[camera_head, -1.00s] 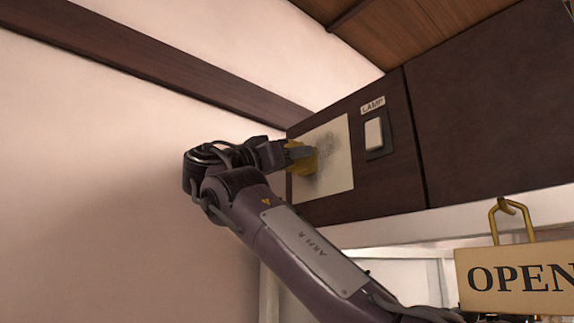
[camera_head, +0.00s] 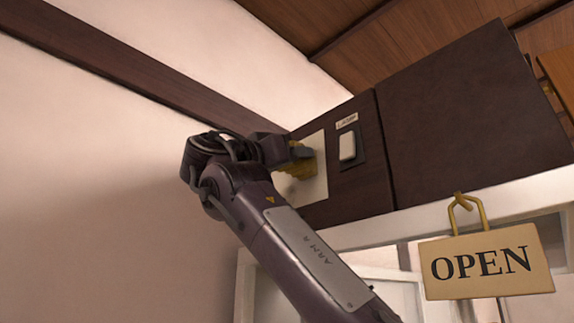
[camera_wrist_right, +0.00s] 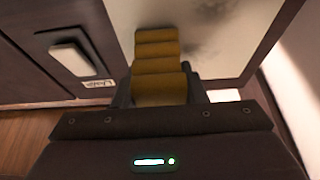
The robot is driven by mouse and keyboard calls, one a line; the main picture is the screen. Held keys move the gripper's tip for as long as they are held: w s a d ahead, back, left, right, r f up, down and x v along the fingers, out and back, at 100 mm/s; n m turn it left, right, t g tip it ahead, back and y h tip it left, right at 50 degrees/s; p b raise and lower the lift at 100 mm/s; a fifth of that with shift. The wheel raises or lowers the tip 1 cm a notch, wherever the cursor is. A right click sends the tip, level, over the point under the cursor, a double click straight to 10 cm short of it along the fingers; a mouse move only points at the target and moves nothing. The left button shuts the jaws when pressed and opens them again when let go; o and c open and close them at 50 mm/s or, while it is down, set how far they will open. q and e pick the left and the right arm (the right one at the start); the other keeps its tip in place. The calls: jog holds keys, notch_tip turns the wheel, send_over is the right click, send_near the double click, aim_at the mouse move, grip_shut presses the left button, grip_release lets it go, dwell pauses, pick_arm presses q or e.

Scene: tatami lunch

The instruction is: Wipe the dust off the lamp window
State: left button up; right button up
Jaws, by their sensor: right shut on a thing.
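The lamp window is a pale, flat panel (camera_head: 316,184) set in the front of a dark wooden box, left of the switch. My right gripper (camera_head: 296,151) is shut on a yellow, ridged wiping pad (camera_head: 303,170), held over the window; I cannot tell whether it touches. In the right wrist view the pad (camera_wrist_right: 160,62) lies in front of the pale window (camera_wrist_right: 245,18), with a grey dust smudge (camera_wrist_right: 202,42) beside it. A faint grey patch shows low on the window in the head view. The pad and gripper hide part of the window. My left gripper is out of view.
A white rocker switch (camera_head: 347,146) under a LAMP label (camera_head: 347,121) sits close to the window's right side. An OPEN sign (camera_head: 486,263) hangs from a brass hook at lower right. A plain wall (camera_head: 100,170) is at left.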

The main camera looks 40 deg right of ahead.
jog(key=shift+s+d+f+b, duration=0.1)
jog(key=shift+s+f+b, duration=0.1)
jog(key=shift+s+b, duration=0.4)
jog(key=shift+s+r+b, duration=0.1)
jog(key=shift+s+b, duration=0.4)
jog(key=shift+s, duration=0.35)
jog(key=shift+s+d, duration=0.1)
jog(key=shift+s, duration=0.15)
jog(key=shift+s+r, duration=0.1)
jog(key=shift+r, duration=0.1)
jog(key=shift+r+p, duration=0.85)
jog(key=shift+r, duration=0.05)
jog(key=shift+w, duration=0.35)
jog(key=shift+w+r+p, duration=0.1)
jog(key=shift+w+p, duration=0.8)
jog(key=shift+w, duration=0.75)
jog(key=shift+w+a+p, duration=0.2)
jog(key=shift+w+p, duration=0.25)
jog(key=shift+p, duration=0.2)
jog(key=w+p, duration=0.4)
jog(key=w, duration=0.2)
jog(key=shift+w+a+f, duration=0.2)
jog(key=shift+a, duration=0.05)
